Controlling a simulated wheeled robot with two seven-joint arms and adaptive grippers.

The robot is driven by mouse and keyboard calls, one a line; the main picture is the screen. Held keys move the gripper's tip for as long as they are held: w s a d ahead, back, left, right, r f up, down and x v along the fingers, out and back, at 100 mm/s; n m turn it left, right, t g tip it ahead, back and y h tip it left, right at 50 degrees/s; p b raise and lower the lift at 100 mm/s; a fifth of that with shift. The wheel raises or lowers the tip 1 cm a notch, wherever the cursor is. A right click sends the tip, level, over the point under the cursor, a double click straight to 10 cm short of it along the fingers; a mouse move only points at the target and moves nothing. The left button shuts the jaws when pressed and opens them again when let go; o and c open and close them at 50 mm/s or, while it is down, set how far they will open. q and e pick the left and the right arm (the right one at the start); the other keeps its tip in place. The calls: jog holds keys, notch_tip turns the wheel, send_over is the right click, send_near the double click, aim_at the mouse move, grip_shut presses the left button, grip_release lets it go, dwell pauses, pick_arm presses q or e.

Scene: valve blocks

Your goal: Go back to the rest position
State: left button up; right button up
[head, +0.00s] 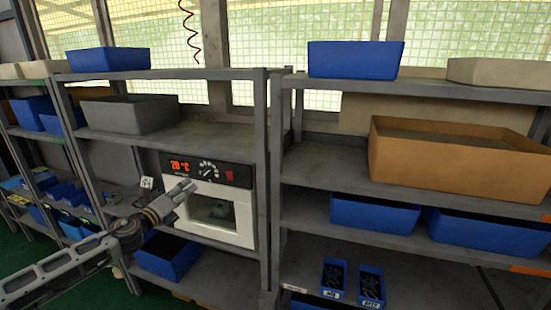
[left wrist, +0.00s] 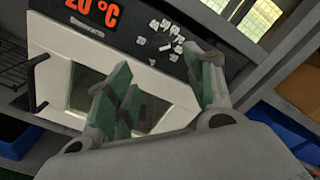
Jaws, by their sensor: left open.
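My left gripper (head: 183,191) is in front of the white oven (head: 238,222) on the left shelf unit in the head view. In the left wrist view its fingers (left wrist: 165,95) are spread apart with nothing between them. The oven (left wrist: 62,55) fills much of that view, with a dark window, a black handle and a panel reading 20 °C. The oven door looks closed. I cannot tell whether the fingers touch the oven front. My right gripper is not in view.
Grey shelf units hold blue bins (head: 355,58), a grey bin (head: 130,114) and a large orange-brown box (head: 450,165). A shelf post (head: 261,150) stands just right of the oven. Green floor (head: 90,292) shows at lower left. A red coiled cable (head: 190,30) hangs above.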

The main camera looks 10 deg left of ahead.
pick_arm(q)
jog(key=shift+n, duration=0.3)
